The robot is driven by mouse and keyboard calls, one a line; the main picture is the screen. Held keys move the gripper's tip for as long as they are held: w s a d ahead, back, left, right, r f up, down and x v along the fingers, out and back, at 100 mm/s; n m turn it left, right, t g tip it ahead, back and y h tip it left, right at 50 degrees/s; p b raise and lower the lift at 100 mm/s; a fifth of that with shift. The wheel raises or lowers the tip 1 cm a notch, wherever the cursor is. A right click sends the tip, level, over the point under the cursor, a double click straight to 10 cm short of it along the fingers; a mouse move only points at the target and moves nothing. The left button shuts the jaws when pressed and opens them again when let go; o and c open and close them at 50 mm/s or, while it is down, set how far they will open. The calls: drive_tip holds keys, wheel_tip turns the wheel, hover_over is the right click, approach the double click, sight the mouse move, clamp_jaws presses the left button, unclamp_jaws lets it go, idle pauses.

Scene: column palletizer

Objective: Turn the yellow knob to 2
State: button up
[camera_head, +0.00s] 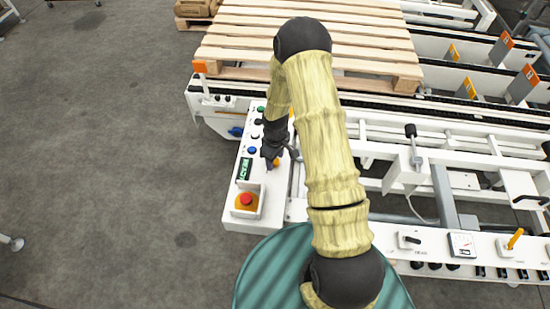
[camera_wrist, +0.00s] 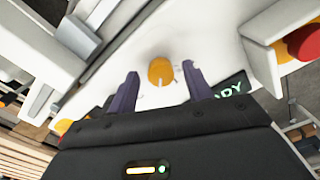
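The yellow knob (camera_wrist: 160,70) is a round orange-yellow disc on a white panel in the wrist view. A small pale mark shows at its lower edge; I cannot read any number by it. My gripper (camera_wrist: 160,84) is open, with one dark finger to each side of the knob and a gap on both sides. In the head view my gripper (camera_head: 272,158) points down over the white control panel (camera_head: 237,211), and an orange bit of the knob (camera_head: 276,163) shows beside it. Whether the fingers reach down to the knob's height is unclear.
A red emergency button (camera_head: 246,199) on a yellow base sits at the panel's near end, by a green-lit display (camera_head: 244,169). Another panel at right has an orange lever (camera_head: 514,239). A wooden pallet (camera_head: 310,40) lies behind.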

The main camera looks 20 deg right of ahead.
wheel_tip(320, 180, up, 17)
drive_tip(key=b, duration=0.1)
drive_tip(key=shift+r, duration=0.15)
idle(0.6)
idle(0.3)
drive_tip(key=s+r+m+t, duration=0.1)
drive_tip(key=s+r+m, duration=0.3)
drive_tip(key=s, duration=0.4)
drive_tip(key=s+r+m+t, duration=0.1)
drive_tip(key=s+r+m, duration=0.3)
drive_tip(key=s, duration=0.4)
drive_tip(key=shift+s+t, duration=0.15)
drive_tip(key=shift+t, duration=0.15)
idle(0.6)
